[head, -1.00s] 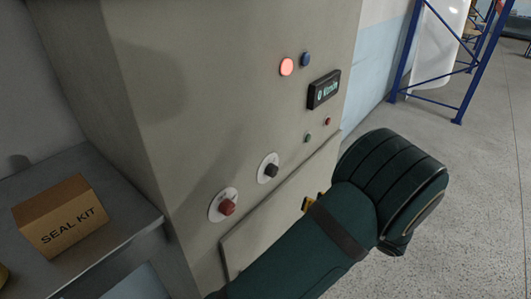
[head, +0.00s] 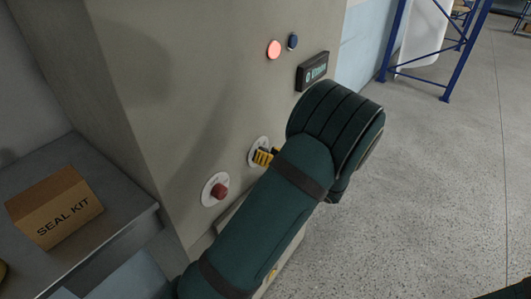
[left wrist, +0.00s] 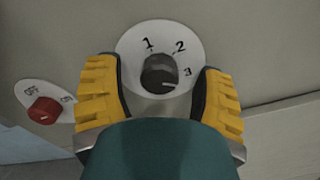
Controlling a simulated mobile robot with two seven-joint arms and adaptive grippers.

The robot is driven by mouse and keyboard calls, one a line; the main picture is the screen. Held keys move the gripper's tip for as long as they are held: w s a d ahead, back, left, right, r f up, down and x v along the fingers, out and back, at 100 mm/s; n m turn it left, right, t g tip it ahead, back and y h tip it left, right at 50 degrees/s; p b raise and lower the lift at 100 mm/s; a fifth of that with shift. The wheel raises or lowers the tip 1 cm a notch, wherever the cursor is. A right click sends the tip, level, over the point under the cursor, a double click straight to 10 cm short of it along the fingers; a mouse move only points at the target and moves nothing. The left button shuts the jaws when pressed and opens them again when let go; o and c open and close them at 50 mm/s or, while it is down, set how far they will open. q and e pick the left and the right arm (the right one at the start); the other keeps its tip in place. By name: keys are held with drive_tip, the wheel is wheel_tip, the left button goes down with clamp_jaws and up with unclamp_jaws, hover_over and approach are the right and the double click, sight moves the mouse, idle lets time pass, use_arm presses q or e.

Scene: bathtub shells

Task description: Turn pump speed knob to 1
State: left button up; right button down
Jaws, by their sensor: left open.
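The dark pump speed knob (left wrist: 158,73) sits on a round white dial (left wrist: 128,65) marked 1, 2 and 3 in the left wrist view. A pale mark shows on the knob's lower right side, on the side of the 3. My left gripper (left wrist: 160,93) is open, with one yellow finger on each side of the knob. I see gaps between the fingers and the knob. In the head view my left gripper (head: 264,156) is at the dial (head: 253,150) and hides the knob.
A red knob (head: 220,191) on an OFF/ON dial is left of and below my gripper. Above are a lit red lamp (head: 274,50), a blue button (head: 292,41) and a small display (head: 312,71). A SEAL KIT box (head: 55,206) stands on a grey bench at left.

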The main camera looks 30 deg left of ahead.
use_arm(q)
drive_tip(key=shift+a, duration=0.3)
clamp_jaws()
